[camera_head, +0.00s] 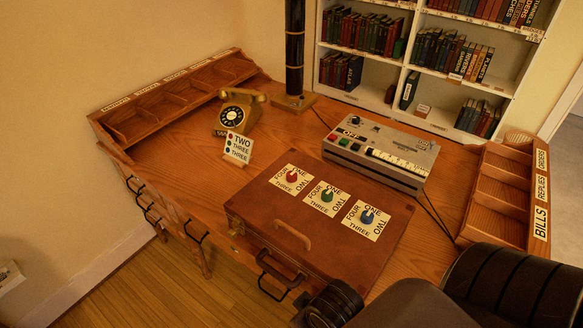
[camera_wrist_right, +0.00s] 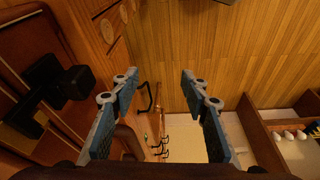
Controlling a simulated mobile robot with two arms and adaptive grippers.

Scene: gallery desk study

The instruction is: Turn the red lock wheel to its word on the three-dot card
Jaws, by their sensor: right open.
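The red lock wheel (camera_head: 292,176) is the leftmost of three wheels on the brown case (camera_head: 262,212). Its white square plate carries the words FOUR, ONE, TWO and THREE around it. The wheel's pointing direction is too small to tell. The three-dot card (camera_head: 238,148) stands upright behind the case, with TWO beside the red dot and THREE beside each of the two lower dots. My right gripper (camera_wrist_right: 160,82) is open and empty in the right wrist view, over floor beside the desk, away from the wheel. My left gripper is not in view.
A green wheel (camera_head: 327,195) and a blue wheel (camera_head: 367,216) sit right of the red one. A gold telephone (camera_head: 240,110), a grey button box (camera_head: 385,150) and a lamp base (camera_head: 294,101) stand behind. Pigeonhole trays (camera_head: 497,190) edge the desk. Wooden floor (camera_wrist_right: 230,40) is clear.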

